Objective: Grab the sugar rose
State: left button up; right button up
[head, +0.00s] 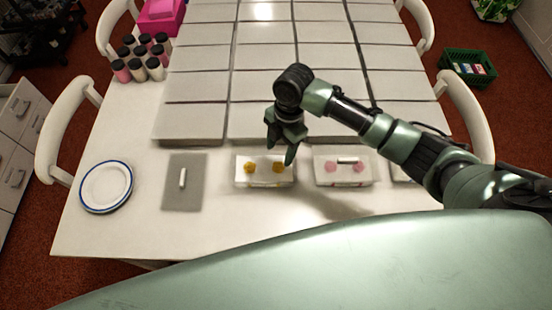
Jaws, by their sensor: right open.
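A white block (264,182) on the table holds two small yellow-orange rosettes, a left one (250,168) and a right one (279,168). A second white block (343,181) to its right holds two pink rosettes (331,167) (358,168) with a small white stick between them. Which of these is the sugar rose I cannot tell. My right gripper (280,151) points down, open and empty, over the back edge of the yellow block, near the right yellow rosette. It looks apart from it. My left gripper is not in view.
A grey mat (170,198) with a white stick (183,179) lies left of the blocks. Blue-rimmed white plates (88,204) stand at the far left. Large pale slabs (190,122) cover the table behind. Several capped jars (139,58) stand at the back left. The front table strip is clear.

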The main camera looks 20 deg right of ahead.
aim_at(279, 166)
jog(key=f, duration=0.1)
jog(key=s+f+p, duration=0.1)
jog(key=f, duration=0.1)
jog(key=shift+s+a, duration=0.1)
jog(key=shift+a, duration=0.1)
notch_tip(279, 166, down, 2)
jog(key=shift+a+f+p, duration=0.1)
jog(key=shift+f+p, duration=0.1)
jog(key=shift+p, duration=0.1)
jog(key=shift+f, duration=0.35)
jog(key=c, duration=1.2)
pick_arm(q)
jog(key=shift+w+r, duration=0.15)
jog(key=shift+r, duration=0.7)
